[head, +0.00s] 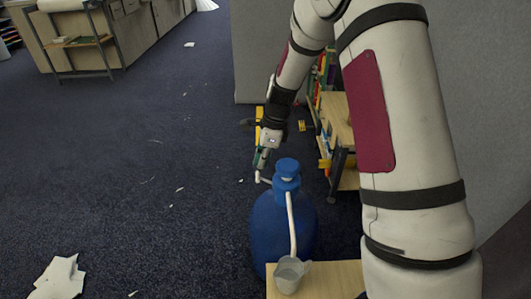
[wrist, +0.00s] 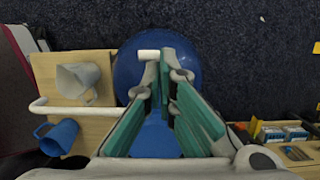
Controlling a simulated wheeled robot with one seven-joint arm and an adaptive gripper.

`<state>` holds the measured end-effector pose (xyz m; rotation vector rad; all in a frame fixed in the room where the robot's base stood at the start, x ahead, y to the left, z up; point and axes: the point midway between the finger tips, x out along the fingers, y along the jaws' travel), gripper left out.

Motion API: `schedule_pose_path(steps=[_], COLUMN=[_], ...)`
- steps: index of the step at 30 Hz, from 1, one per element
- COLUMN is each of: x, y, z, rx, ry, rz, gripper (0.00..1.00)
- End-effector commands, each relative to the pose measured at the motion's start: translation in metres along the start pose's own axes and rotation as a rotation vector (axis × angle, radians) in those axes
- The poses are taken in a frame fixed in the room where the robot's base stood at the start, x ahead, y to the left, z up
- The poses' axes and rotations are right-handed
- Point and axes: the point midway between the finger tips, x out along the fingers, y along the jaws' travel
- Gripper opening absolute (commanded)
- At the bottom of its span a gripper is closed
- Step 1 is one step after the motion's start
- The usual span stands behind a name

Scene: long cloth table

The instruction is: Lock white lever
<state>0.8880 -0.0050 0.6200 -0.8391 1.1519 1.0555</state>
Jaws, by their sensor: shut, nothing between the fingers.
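A large blue bottle (head: 268,232) stands on the floor with a blue cap (head: 287,172) on top. A short white lever (head: 263,179) sticks out to the left of the cap. A longer white tube (head: 291,222) runs down the bottle's front. My gripper (head: 262,160) points down just above the white lever. In the wrist view the lever's end (wrist: 149,54) shows right beside the tips of my gripper (wrist: 163,62), with the blue bottle (wrist: 192,68) below. My gripper is shut and holds nothing. I cannot tell if a finger touches the lever.
A small wooden table (head: 330,277) beside the bottle holds a grey cup (head: 288,276); the wrist view also shows a blue mug (wrist: 58,137). A low bookshelf (head: 342,135) stands behind, at the right. The carpet (head: 130,190) at the left is mostly clear, with paper scraps (head: 60,278).

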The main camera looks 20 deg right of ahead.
Motion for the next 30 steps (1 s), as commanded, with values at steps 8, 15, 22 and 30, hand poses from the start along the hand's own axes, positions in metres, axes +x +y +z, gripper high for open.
schedule_pose_path(steps=[8, 15, 22, 30], x=[0.028, 0.029, 0.028, 0.03], y=[0.0, 0.0, 0.0, 0.0], z=[0.0, 0.0, 0.001, 0.003], rx=[0.0, 0.0, 0.0, -0.001], ry=[0.0, 0.0, 0.003, 0.046], rz=[0.0, -0.001, -0.001, -0.001], gripper=[0.0, 0.0, 0.0, 0.0])
